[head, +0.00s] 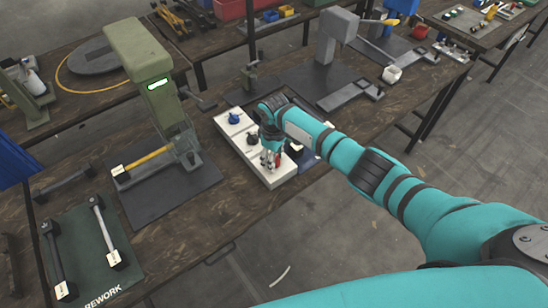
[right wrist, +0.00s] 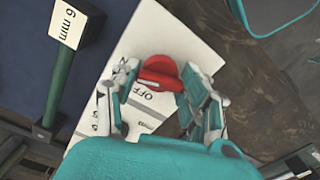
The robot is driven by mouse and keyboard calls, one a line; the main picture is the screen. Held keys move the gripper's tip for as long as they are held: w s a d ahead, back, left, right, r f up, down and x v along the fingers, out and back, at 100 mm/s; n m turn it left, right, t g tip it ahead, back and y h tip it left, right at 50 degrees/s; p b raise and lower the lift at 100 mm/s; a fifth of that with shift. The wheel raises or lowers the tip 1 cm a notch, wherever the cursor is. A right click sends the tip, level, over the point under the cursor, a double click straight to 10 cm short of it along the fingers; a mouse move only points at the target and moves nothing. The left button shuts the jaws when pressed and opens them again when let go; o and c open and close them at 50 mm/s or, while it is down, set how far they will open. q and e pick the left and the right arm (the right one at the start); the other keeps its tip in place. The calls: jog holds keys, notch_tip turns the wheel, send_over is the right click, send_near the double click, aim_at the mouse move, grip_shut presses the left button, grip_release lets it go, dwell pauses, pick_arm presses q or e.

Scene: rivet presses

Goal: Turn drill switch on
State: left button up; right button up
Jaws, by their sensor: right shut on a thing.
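A long white switch panel (head: 283,174) lies on the wooden bench, with a blue knob (head: 234,118) and a black knob (head: 252,138) farther along it. At its near end is a red knob (head: 278,160), mostly hidden by my right gripper (head: 269,160) in the head view. In the right wrist view the red knob (right wrist: 160,72) sits between the two fingers of the right gripper (right wrist: 162,88), which is shut on it. The printed word OFF shows beside the knob on the white panel (right wrist: 190,42). Which drill switch each knob is cannot be read. My left gripper is not in view.
A green press (head: 158,80) with a lit display stands left of the panel, a grey press (head: 328,45) behind it. A green REWORK mat (head: 85,235) holds tagged bars at front left. A tag reading 6 mm (right wrist: 68,22) lies close beside the panel.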

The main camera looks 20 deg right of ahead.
jog(key=o, duration=1.2)
jog(key=shift+c, duration=0.2)
jog(key=shift+r, duration=0.1)
notch_tip(320, 180, up, 12)
